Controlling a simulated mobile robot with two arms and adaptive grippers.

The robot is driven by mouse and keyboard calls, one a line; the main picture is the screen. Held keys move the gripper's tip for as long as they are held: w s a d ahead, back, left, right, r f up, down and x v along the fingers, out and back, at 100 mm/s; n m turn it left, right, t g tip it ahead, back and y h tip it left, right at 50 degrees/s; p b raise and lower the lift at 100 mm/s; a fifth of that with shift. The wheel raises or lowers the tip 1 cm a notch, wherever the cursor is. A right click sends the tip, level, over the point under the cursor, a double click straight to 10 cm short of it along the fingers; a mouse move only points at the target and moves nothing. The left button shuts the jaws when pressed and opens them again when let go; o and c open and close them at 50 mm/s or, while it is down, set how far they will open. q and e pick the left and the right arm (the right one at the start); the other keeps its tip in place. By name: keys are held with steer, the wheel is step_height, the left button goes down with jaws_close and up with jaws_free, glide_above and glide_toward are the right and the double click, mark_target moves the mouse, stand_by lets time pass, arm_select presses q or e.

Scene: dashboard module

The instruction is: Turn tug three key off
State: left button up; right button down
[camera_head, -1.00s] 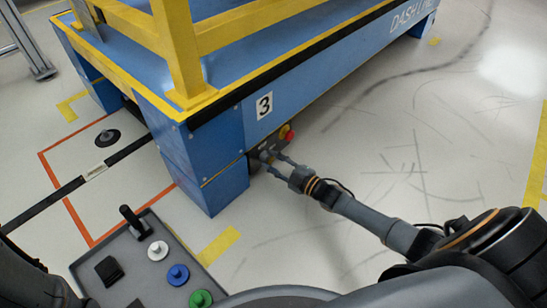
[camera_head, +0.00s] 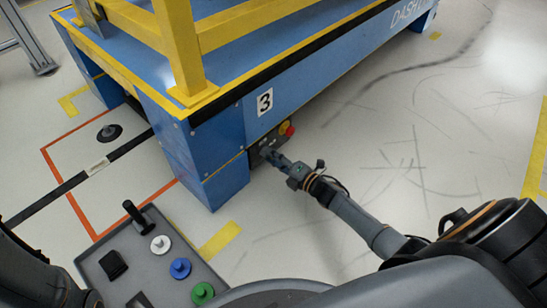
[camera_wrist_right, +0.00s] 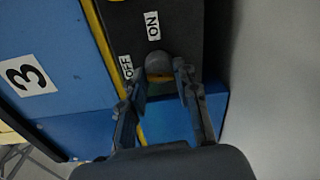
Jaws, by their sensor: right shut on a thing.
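The blue tug carries a "3" label (camera_head: 265,102) on its side, which also shows in the right wrist view (camera_wrist_right: 29,75). Its dark control panel (camera_wrist_right: 186,22) has an ON label (camera_wrist_right: 152,26) and an OFF label (camera_wrist_right: 126,67). The grey rounded key knob (camera_wrist_right: 158,63) sits beside these labels. My right gripper (camera_head: 268,153) is at the panel, with its fingers on either side of the knob and shut on it in the wrist view (camera_wrist_right: 158,78). Which way the key points is hard to tell. My left gripper is out of view; only part of that arm shows.
A red button (camera_head: 290,131) and a yellow piece (camera_head: 284,127) sit on the panel near my right gripper. A grey console (camera_head: 150,262) with a lever and coloured knobs is at lower left. The floor right of the tug is clear.

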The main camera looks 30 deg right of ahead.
steer(key=shift+n, duration=0.6)
steer(key=c, duration=1)
jaws_free()
steer(key=shift+s, duration=0.1)
steer(key=v, duration=1.2)
steer(key=shift+a, duration=0.1)
